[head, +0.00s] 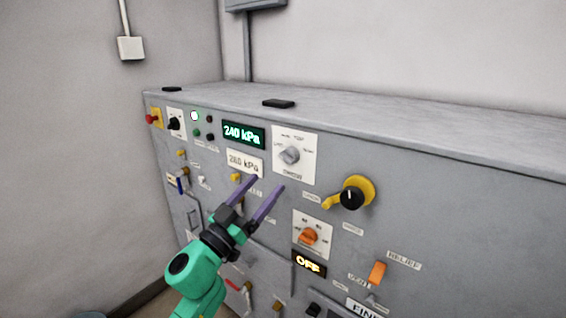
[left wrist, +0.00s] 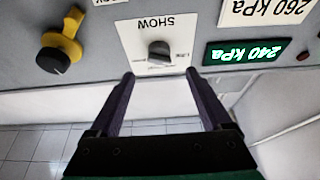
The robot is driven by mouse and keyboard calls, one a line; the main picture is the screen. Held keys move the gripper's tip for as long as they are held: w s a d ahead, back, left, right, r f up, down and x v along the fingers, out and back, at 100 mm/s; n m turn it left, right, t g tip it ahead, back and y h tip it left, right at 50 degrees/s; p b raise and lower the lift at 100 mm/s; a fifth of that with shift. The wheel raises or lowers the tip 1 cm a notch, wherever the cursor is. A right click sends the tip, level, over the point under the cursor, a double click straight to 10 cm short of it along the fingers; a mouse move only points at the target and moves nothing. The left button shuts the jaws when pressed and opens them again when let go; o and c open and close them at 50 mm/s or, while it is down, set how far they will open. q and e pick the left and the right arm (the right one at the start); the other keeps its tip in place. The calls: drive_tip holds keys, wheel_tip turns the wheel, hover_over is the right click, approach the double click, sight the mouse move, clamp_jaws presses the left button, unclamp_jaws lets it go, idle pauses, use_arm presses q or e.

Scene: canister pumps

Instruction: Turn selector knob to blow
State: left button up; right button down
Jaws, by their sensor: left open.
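An orange selector knob (head: 309,236) sits on a white plate above a lit display reading OFF (head: 309,264). Its position labels are too small to read, so I cannot tell which is blow. A grey knob (head: 290,155) sits on a higher white plate; in the left wrist view this knob (left wrist: 160,52) has a label reading SHOW. My left gripper (head: 267,183) is open and empty, in front of the panel, left of the orange knob and below the grey one. In the left wrist view its fingers (left wrist: 160,74) point towards the grey knob's plate, apart from it.
A black knob with a yellow lever (head: 352,196) stands out on the right. An orange switch (head: 377,273) is at lower right. A green display (head: 244,135) reads 240 kPa. A red button (head: 152,118) is at far left. The cabinet top (head: 350,115) is mostly clear.

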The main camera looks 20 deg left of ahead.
sight(286, 161)
use_arm(q)
drive_tip(key=p+x, duration=0.1)
drive_tip(key=x, duration=0.8)
drive_tip(key=shift+s, duration=0.1)
clamp_jaws()
